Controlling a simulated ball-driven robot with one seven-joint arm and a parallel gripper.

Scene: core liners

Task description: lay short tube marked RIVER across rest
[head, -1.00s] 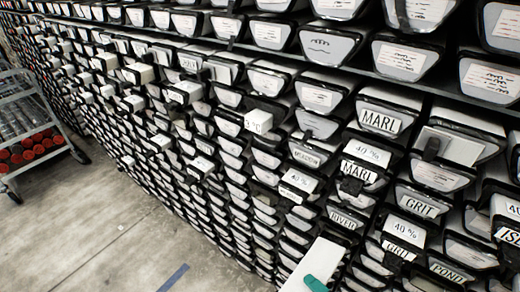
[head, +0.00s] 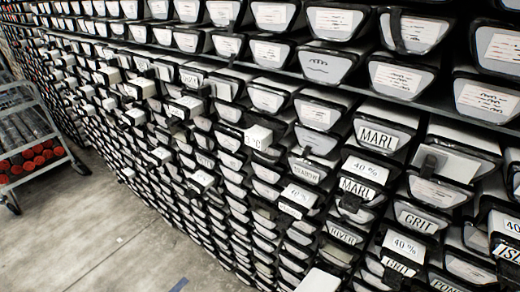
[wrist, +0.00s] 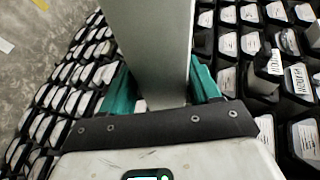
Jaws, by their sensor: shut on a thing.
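My gripper (wrist: 163,95), with teal fingers, is shut on a long pale flat-sided tube (wrist: 150,40) in the wrist view. The tube stretches away from the fingers past the top of that view. No writing shows on its visible face, so I cannot tell its mark. A pale end of it (head: 318,281) shows at the bottom edge of the head view, in front of the rack. A label reading RIVER (head: 343,235) is on a tube end in the rack, just above and right of that pale end. I cannot make out the rest.
A wall of stacked dark-rimmed tube ends (head: 230,140) fills most of the head view. Some white labelled blocks (head: 258,136) stick out from it. A grey cart (head: 35,140) with red-ended tubes stands at the left.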

